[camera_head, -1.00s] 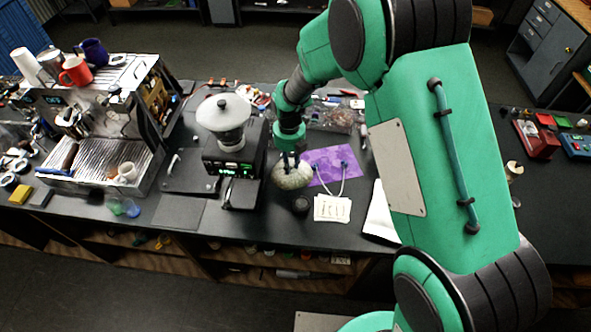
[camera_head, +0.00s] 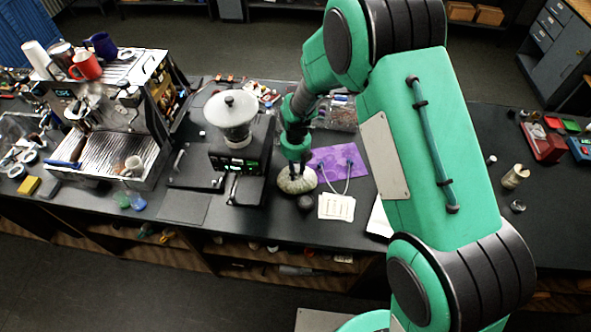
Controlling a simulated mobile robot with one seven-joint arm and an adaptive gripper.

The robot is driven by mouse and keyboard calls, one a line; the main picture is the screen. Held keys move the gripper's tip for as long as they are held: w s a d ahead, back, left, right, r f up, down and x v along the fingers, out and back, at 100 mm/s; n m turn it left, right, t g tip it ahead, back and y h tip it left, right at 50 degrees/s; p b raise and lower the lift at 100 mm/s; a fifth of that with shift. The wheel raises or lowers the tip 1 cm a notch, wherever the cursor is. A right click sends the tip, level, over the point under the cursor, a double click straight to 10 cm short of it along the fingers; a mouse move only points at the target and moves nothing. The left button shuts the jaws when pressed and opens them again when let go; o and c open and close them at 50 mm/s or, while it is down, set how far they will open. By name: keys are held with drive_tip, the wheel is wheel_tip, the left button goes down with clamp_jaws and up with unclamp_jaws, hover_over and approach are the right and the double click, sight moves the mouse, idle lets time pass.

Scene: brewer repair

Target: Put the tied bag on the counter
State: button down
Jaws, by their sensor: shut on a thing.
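The tied bag (camera_head: 297,182) is a pale, speckled round bundle at the end of my arm. My gripper (camera_head: 296,170) points down and is shut on the top of the bag. The bag is over the black counter (camera_head: 262,228), just right of the grinder and left of the purple sheet. I cannot tell whether its underside touches the counter. The fingertips are small and partly merge with the bag's top.
A grinder (camera_head: 232,120) with a white lid stands left of the bag. A small dark round item (camera_head: 305,203), a white card (camera_head: 337,207) and a purple sheet (camera_head: 345,160) with a white cord lie close by. An espresso machine (camera_head: 105,125) stands further left.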

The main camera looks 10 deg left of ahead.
drive_tip(key=shift+f, duration=0.15)
drive_tip(key=c, duration=1.5)
unclamp_jaws()
drive_tip(key=shift+o, duration=0.2)
wheel_tip(320, 180, up, 12)
drive_tip(key=b, duration=0.1)
